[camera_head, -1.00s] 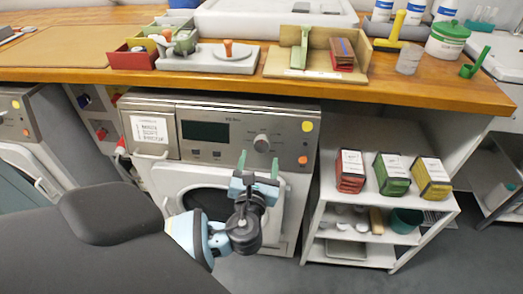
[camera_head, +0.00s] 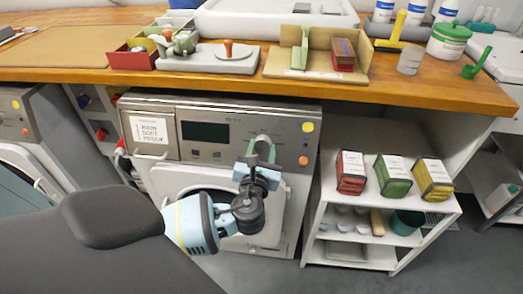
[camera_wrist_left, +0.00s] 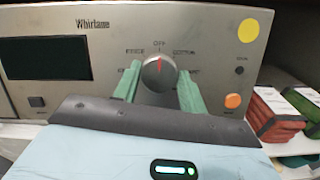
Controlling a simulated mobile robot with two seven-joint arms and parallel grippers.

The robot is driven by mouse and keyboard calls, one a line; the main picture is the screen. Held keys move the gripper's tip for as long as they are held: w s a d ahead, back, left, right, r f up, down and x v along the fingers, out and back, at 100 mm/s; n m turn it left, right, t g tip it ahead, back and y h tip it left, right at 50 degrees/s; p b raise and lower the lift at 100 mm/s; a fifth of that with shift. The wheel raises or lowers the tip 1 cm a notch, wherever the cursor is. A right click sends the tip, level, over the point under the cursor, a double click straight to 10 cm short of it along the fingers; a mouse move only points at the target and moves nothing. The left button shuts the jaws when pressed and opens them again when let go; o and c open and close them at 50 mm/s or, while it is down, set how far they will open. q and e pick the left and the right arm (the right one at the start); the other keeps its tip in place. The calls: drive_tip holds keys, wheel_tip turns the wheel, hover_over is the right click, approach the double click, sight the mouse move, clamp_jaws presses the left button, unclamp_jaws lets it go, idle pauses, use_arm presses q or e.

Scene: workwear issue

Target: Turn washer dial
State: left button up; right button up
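The washer (camera_head: 218,125) stands under the wooden counter, its silver panel facing me. Its round dial (camera_wrist_left: 158,73) shows in the left wrist view, with a red pointer line aimed up near the OFF mark. My left gripper (camera_head: 262,150) is at the panel, in front of the dial, which it mostly hides in the head view. In the left wrist view its green fingers (camera_wrist_left: 157,84) are apart, one at each lower side of the dial. I cannot tell whether they touch it. My right gripper is not in view.
An orange button (camera_wrist_left: 233,101) and a yellow sticker (camera_wrist_left: 249,31) sit right of the dial. A dark display (camera_wrist_left: 45,58) is to the left. A white shelf (camera_head: 335,205) with red, green and yellow boxes stands right of the washer. The counter edge (camera_head: 225,88) overhangs the panel.

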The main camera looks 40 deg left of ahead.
use_arm(q)
drive_tip(key=shift+c, duration=0.5)
drive_tip(key=n+g+y+p, duration=0.1)
drive_tip(key=n, duration=0.2)
drive_tip(key=shift+r, duration=0.1)
drive_tip(key=n+g+y+p, duration=0.1)
drive_tip(key=n+p, duration=0.1)
drive_tip(key=n, duration=0.3)
drive_tip(key=shift+w+d, duration=0.1)
drive_tip(key=shift+n+g+y+p, duration=0.3)
drive_tip(key=shift+n+g, duration=0.1)
drive_tip(key=shift+n, duration=1.1)
drive_tip(key=o, duration=1)
drive_tip(key=shift+c, duration=0.2)
